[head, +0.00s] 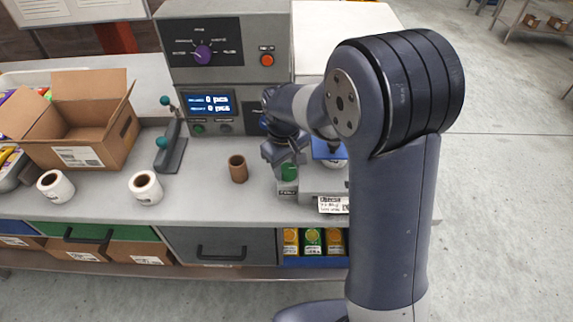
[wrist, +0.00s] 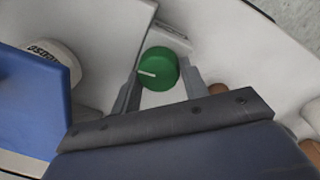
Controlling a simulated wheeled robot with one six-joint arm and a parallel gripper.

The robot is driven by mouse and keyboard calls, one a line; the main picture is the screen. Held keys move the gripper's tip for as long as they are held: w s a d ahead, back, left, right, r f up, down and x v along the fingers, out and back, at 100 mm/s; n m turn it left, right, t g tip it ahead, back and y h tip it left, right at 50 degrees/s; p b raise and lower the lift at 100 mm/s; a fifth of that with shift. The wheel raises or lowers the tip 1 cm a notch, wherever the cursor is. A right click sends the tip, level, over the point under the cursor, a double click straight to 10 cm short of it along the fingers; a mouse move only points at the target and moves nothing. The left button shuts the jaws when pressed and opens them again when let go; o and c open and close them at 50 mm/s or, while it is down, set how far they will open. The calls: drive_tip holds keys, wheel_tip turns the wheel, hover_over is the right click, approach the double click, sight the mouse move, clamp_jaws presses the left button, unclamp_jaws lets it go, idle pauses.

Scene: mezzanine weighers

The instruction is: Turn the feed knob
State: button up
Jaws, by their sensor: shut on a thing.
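The feed knob, a round green knob with a white pointer line (wrist: 158,69), sits on a small pale housing at the weigher. In the head view the green knob (head: 289,173) shows below my gripper (head: 287,162). In the wrist view my gripper (wrist: 162,76) has one finger on each side of the knob, shut on it. The white line points to the left in that view. A small label on the housing front is too small to read surely. My arm hides part of the weigher in the head view.
A control box (head: 228,50) with a purple selector knob (head: 202,54), orange button (head: 267,60) and lit display (head: 208,104) stands behind. A brown cup (head: 238,169), label rolls (head: 146,187) and open carton (head: 78,124) are to the left. A blue part (wrist: 32,100) lies close beside my gripper.

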sight(285, 169)
drive_tip(key=o, duration=1)
drive_tip(key=shift+r, duration=0.15)
drive_tip(key=r, duration=1)
drive_tip(key=shift+s+a+r, duration=0.2)
drive_tip(key=shift+a+r, duration=0.05)
drive_tip(key=f, duration=1)
drive_tip(key=shift+w+d+f, duration=0.15)
drive_tip(key=shift+d+f, duration=0.1)
drive_tip(key=shift+f, duration=0.2)
drive_tip(key=shift+n, duration=0.7)
